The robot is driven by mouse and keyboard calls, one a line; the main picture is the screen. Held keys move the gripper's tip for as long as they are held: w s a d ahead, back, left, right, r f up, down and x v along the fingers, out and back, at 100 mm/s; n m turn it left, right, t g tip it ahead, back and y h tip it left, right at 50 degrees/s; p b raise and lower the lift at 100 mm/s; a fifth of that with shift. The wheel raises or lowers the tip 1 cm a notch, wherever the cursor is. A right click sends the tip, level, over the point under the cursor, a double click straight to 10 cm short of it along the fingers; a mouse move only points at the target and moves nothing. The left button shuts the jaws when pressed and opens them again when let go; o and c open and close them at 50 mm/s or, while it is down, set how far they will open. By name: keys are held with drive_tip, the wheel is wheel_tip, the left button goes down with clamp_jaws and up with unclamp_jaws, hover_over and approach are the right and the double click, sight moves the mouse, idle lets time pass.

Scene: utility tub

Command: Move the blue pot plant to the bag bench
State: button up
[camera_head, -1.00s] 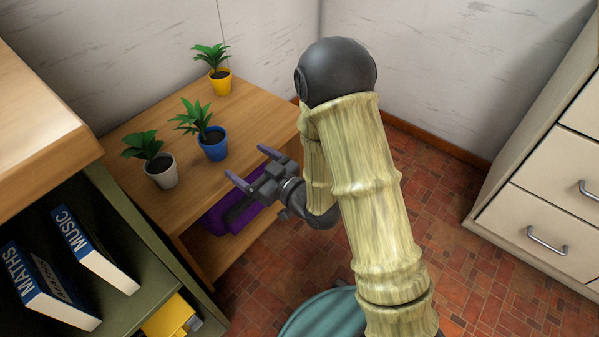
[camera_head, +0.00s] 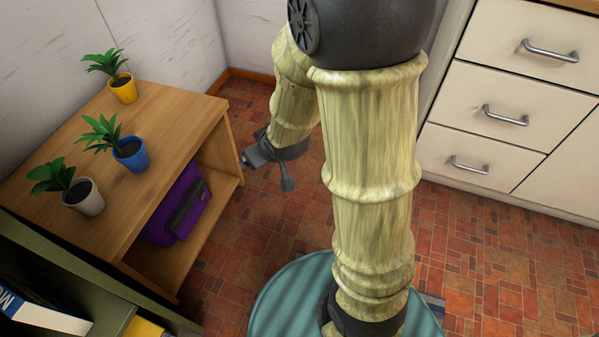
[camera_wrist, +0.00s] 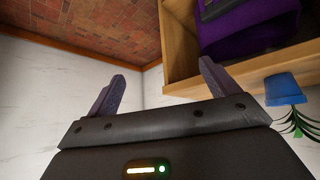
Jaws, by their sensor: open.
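The blue pot plant (camera_head: 130,153) stands upright on the top of a wooden bench (camera_head: 165,115), between a yellow and a white pot plant. A purple bag (camera_head: 174,205) sits on the shelf inside this bench. In the wrist view, which looks upside down, the blue pot (camera_wrist: 284,90) is at the right edge, with the purple bag (camera_wrist: 250,25) at the top. My gripper (camera_head: 264,163) is open and empty, off the bench's right end and apart from the plant. Its two fingers (camera_wrist: 160,86) show in the wrist view with nothing between them.
The yellow pot plant (camera_head: 122,89) is behind the blue one, and the white pot plant (camera_head: 84,197) in front. A dark green shelf unit (camera_head: 60,260) with books is at lower left. White drawers (camera_head: 490,105) stand at right. Tiled floor (camera_head: 490,250) is open between.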

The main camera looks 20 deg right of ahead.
drive_tip(key=s+d+r+m+g, duration=0.1)
drive_tip(key=s+d+g, duration=0.1)
drive_tip(key=s, duration=0.3)
drive_tip(key=s+d+r+m+g+h, duration=0.1)
drive_tip(key=s+d+m+g, duration=0.1)
drive_tip(key=s, duration=0.3)
drive_tip(key=shift+s+d+g, duration=0.4)
drive_tip(key=shift+d, duration=0.15)
